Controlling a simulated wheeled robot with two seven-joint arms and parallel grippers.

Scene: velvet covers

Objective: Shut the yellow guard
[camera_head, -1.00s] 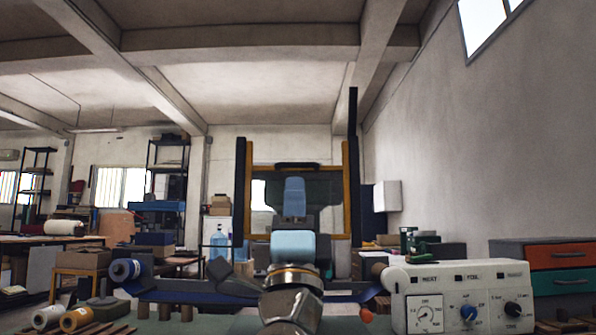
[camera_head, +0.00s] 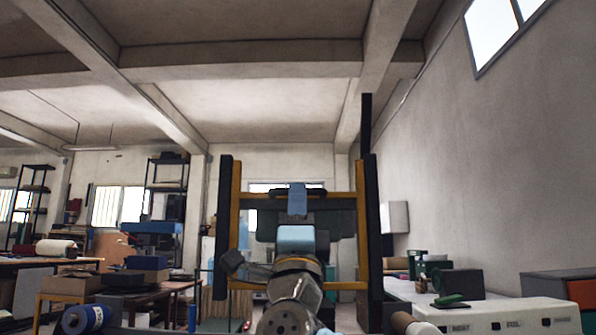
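The yellow guard (camera_head: 363,240) is an upright yellow frame between two dark posts, straight ahead of me. It stands raised, and a dark handle bar (camera_head: 316,192) crosses its upper part. My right gripper (camera_head: 297,198) is at the middle of this handle, seen from behind, with a blue part overlapping the bar. My arm hides its fingertips, so I cannot tell whether they are closed on the bar. My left gripper is not in view.
A white control box (camera_head: 500,316) is at the lower right, with a green object (camera_head: 452,300) on top. A blue roll (camera_head: 85,318) is at the lower left. Tables with boxes stand farther back on the left. The space above the guard is clear.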

